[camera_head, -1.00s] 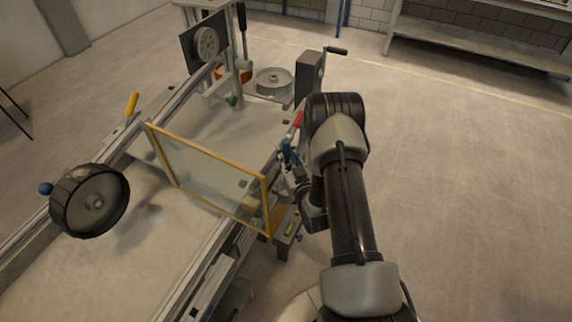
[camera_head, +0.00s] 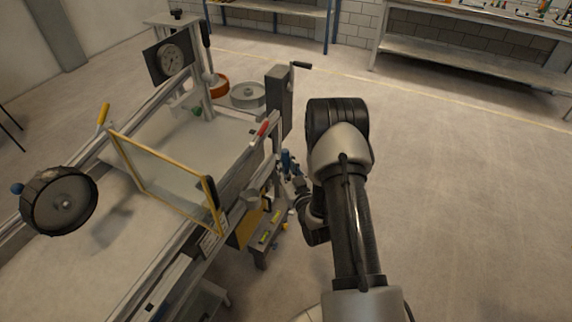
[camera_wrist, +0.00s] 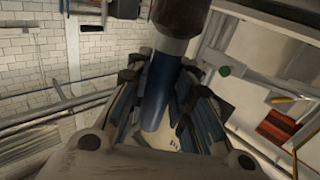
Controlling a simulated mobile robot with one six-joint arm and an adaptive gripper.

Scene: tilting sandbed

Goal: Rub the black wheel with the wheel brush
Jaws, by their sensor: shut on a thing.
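The black wheel (camera_head: 60,203) stands upright on the left side of the sandbed, with a grey hub and a blue knob at its left. It is not clear in the wrist view. My gripper (camera_wrist: 160,85) is shut on a blue, rod-like handle (camera_wrist: 157,98) with a pale collar and a dark brown end, which appears to be the wheel brush. Its bristles cannot be made out. In the head view my gripper (camera_head: 296,183) is at the sandbed's right side, well apart from the black wheel, and partly hidden by my arm.
A yellow-framed clear panel (camera_head: 165,178) stands across the sandbed (camera_head: 120,222), between my gripper and the black wheel. A grey post with a crank (camera_head: 280,100), a red-handled lever (camera_head: 261,131) and a pale round wheel (camera_head: 248,95) are nearby. Floor at the right is clear.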

